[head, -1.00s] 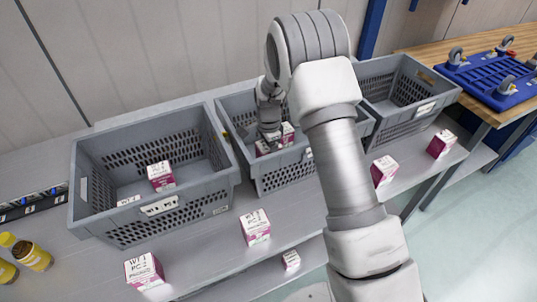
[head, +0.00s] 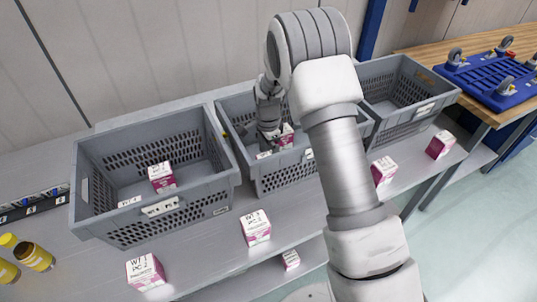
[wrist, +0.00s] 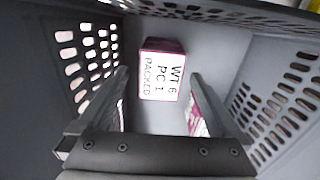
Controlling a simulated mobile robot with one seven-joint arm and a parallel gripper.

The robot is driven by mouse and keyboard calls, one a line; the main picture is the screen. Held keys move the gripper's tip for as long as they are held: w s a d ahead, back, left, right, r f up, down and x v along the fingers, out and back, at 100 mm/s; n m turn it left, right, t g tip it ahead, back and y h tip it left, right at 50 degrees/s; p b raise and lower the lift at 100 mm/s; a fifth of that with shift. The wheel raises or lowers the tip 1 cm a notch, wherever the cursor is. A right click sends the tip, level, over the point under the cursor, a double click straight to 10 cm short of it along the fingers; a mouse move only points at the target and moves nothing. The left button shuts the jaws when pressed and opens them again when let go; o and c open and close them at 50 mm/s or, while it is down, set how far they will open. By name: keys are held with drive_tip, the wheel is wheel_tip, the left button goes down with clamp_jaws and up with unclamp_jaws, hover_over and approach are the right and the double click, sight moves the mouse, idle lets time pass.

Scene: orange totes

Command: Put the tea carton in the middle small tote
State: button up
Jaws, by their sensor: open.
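White-and-magenta cartons stand in and around grey totes; I cannot tell which one is the tea carton. The middle tote (head: 283,180) has my gripper (head: 270,132) reaching down into it. Inside are a carton at the right (head: 287,138) and a low white edge of another (head: 264,155), partly hidden by my gripper and the tote wall. In the wrist view my gripper (wrist: 158,78) is open. A carton marked "WT 6 PC 1 PACKED" (wrist: 162,75) lies ahead between the fingers, apart from them. Magenta carton sides show beside the right finger (wrist: 200,118) and left finger.
The right tote (head: 405,125) looks empty. Several cartons stand along the bench front, including one (head: 256,227). Yellow-capped bottles (head: 33,254) are at left. Tote walls closely surround my gripper.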

drive_tip(key=s+d+r+n+t, duration=0.1)
drive_tip(key=s+d+r, duration=0.1)
drive_tip(key=r, duration=0.8)
drive_tip(key=s+d+r+n, duration=0.1)
drive_tip(key=s+r+n, duration=0.15)
drive_tip(key=r, duration=0.75)
drive_tip(key=s+d+r+n+t, duration=0.25)
drive_tip(key=s+r, duration=0.25)
drive_tip(key=s, duration=0.3)
drive_tip(key=s+d+r+n+t, duration=0.1)
drive_tip(key=s+d+r+n, duration=0.3)
drive_tip(key=s, duration=0.4)
drive_tip(key=s+d+n+t, duration=0.1)
drive_tip(key=s+n, duration=0.2)
drive_tip(key=s, duration=0.6)
drive_tip(key=shift+s+d+r+b, duration=0.15)
drive_tip(key=shift+s+d+b, duration=0.15)
drive_tip(key=shift+d+b, duration=0.1)
